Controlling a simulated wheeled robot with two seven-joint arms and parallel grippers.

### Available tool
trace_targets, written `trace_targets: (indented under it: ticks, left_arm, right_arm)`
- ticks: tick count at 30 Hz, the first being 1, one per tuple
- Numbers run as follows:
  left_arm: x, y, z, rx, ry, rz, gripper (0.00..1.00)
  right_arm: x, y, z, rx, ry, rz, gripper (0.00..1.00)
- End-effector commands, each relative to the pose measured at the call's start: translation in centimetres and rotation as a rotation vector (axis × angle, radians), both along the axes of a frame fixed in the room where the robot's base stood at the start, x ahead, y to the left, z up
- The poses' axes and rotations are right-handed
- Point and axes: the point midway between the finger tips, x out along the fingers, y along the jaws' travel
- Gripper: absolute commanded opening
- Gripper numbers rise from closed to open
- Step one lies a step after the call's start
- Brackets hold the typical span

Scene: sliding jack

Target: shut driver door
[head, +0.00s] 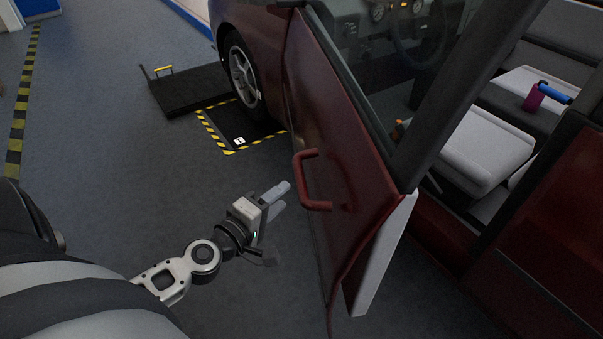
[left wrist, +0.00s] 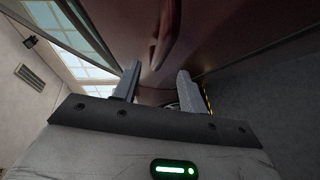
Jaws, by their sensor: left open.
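The driver door (head: 335,130) of the dark red car stands open, swung out from the body. Its red loop handle (head: 316,190) is on the outer panel. My left gripper (head: 277,197) is open and empty, a little to the left of the handle and apart from it in the head view. In the left wrist view, the two fingers (left wrist: 157,85) are spread toward the door panel (left wrist: 222,35), and the handle (left wrist: 168,30) shows beyond and above them. My right gripper is in neither view.
The car's front wheel (head: 243,75) stands beside a floor plate (head: 238,132) with yellow-black edging. A dark ramp (head: 190,90) with a yellow handle lies behind it. A seat (head: 478,145) and a purple bottle (head: 534,97) show inside the car.

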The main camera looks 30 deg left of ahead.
Motion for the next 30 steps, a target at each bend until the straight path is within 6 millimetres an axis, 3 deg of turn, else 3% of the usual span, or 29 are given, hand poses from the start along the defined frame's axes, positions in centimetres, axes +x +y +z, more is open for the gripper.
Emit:
trace_targets:
  ticks: [6,12,25,30]
  left_arm:
    - [4.8,-0.3,-0.5,0.000,-0.002,0.000,0.42]
    - [7.5,-0.4,-1.1,0.000,-0.001,0.000,0.42]
    - [8.5,-0.5,-1.2,0.001,0.000,-0.001,0.42]
    - [8.5,-0.5,-1.2,0.001,0.000,-0.001,0.00]
  right_arm:
    - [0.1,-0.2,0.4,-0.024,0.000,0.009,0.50]
    - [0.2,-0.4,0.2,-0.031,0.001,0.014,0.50]
    - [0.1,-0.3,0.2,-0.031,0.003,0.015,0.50]
    - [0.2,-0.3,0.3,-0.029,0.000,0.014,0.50]
